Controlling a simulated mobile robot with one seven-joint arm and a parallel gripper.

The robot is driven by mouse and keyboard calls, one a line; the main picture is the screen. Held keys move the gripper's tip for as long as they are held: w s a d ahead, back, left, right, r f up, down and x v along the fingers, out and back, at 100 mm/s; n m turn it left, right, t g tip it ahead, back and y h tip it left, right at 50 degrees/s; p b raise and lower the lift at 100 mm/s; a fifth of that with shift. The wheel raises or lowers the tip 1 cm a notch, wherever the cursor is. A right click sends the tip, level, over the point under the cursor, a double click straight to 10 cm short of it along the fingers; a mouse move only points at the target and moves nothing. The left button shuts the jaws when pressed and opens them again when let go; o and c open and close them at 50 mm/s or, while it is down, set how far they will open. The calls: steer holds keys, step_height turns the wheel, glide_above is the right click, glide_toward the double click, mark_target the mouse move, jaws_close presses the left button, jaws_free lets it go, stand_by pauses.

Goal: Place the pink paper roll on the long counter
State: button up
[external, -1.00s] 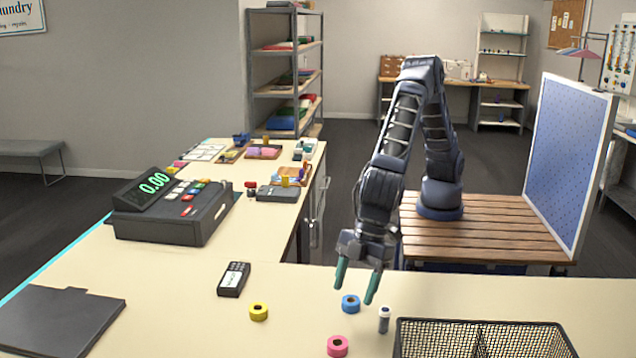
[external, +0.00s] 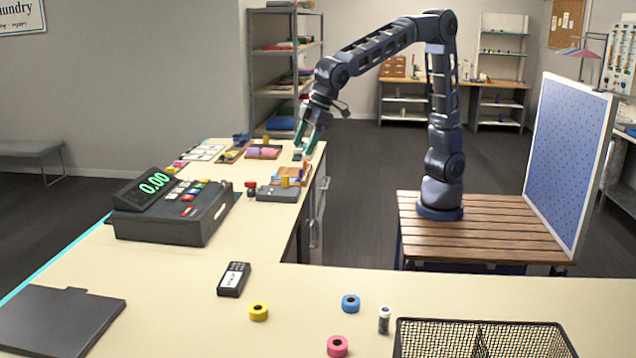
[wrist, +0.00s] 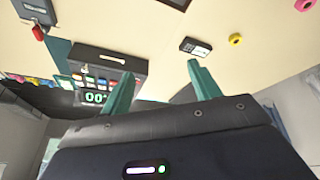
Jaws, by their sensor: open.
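The pink paper roll (external: 337,346) lies flat on the near part of the pale L-shaped counter (external: 285,285), left of the wire basket. In the wrist view a pink roll (wrist: 303,5) shows at the top right edge, partly cut off. My gripper (external: 304,142) is at the far end of the counter's left arm, well away from the roll. Its teal fingers point down, apart and empty. In the wrist view the open fingers (wrist: 160,72) have nothing between them.
A blue roll (external: 350,303), yellow roll (external: 258,312) and small vial (external: 384,320) stand near the pink roll. A card terminal (external: 234,279), cash register (external: 172,208) and black wire basket (external: 480,340) occupy the counter. Bare surface lies between them. Small items crowd the far end.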

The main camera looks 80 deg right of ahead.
steer(key=s+d+r+m, duration=0.1)
steer(key=s+d, duration=0.1)
steer(key=d, duration=0.8)
steer(key=s+d+r+m+h, duration=0.1)
steer(key=s+d, duration=0.2)
steer(key=d, duration=0.6)
steer(key=s+d+r+m, duration=0.2)
steer(key=d, duration=0.8)
steer(key=s+d+f+m+h, duration=0.1)
steer(key=s+d+f+m, duration=0.2)
steer(key=s+d+f, duration=0.4)
steer(key=s+d, duration=0.9)
steer(key=s, duration=0.2)
steer(key=shift+s+d+f, duration=0.15)
steer(key=shift+d, duration=0.15)
